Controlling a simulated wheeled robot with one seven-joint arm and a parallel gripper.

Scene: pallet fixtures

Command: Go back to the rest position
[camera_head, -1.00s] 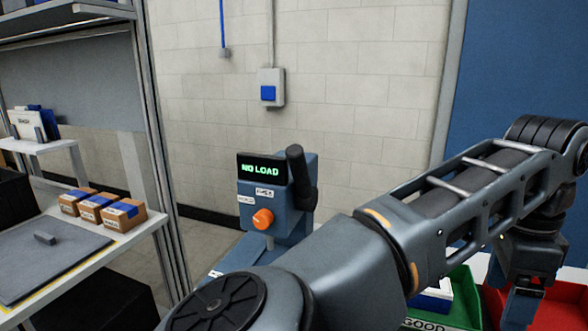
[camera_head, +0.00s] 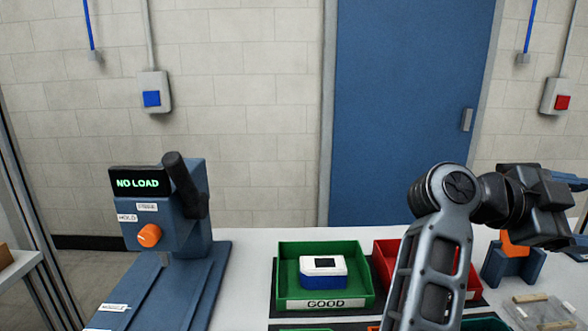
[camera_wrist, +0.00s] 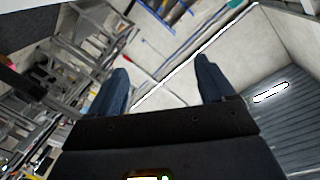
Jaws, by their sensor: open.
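My gripper (camera_head: 578,208) is at the right edge of the head view, raised above the table and turned toward the right. Its fingers are partly cut off by the frame there. In the wrist view my gripper (camera_wrist: 160,85) shows two blue fingers spread wide with nothing between them. Behind them are the floor and distant shelving, so it points away from the table. My arm crosses the lower right of the head view and hides part of the red bin.
A green bin (camera_head: 284,295) marked GOOD holds a white and blue device (camera_head: 323,271). A red bin (camera_head: 385,246) stands beside it. A blue test machine (camera_head: 185,225) reading NO LOAD is at left. An orange and blue fixture (camera_head: 513,262) and a clear tray (camera_head: 540,312) are at right.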

